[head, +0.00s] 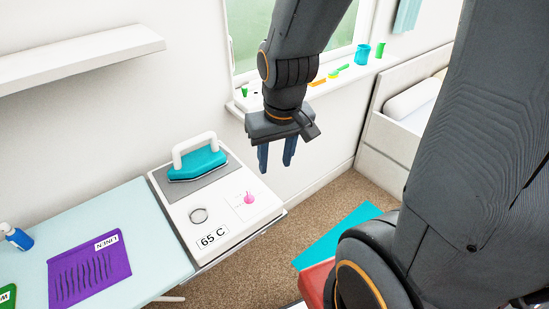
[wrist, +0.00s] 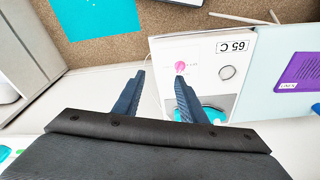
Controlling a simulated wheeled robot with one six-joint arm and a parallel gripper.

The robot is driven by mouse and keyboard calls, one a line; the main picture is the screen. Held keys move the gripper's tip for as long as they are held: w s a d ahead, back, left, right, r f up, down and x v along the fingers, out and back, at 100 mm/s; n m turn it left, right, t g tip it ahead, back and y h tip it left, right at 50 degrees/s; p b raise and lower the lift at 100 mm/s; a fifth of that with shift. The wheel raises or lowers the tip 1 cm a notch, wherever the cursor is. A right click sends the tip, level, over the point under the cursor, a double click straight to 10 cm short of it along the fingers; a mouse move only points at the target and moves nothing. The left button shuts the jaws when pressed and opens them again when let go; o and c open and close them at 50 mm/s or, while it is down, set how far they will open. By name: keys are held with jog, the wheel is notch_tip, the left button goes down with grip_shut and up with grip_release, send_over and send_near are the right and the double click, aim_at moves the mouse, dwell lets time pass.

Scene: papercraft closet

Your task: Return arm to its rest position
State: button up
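My gripper (head: 277,155) hangs fingers down from my dark arm, in front of the wall below the window sill, to the right of the iron station (head: 240,225). Its two blue fingers are apart with nothing between them. In the wrist view the gripper (wrist: 160,95) also shows open and empty, with the station beyond the fingers. The teal iron (head: 198,163) with a white handle rests on the grey pad at the back of the station. The station carries a "65 C" label, a grey ring and a pink knob.
An ironing board (head: 140,215) with a purple cloth (head: 90,270) marked LINEN and a blue bottle (head: 18,238) is at left. The window sill (head: 330,92) holds several small items. A teal sheet (head: 335,235) lies low at right. A shelf (head: 80,55) juts from the wall. Carpet lies between.

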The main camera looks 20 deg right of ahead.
jog(key=shift+f, duration=0.1)
notch_tip(320, 180, down, 7)
jog(key=b, duration=0.6)
jog(key=shift+g, duration=0.4)
jog(key=shift+w+r, duration=0.1)
jog(key=shift+r, duration=0.1)
jog(key=shift+c, duration=0.9)
dwell(0.4)
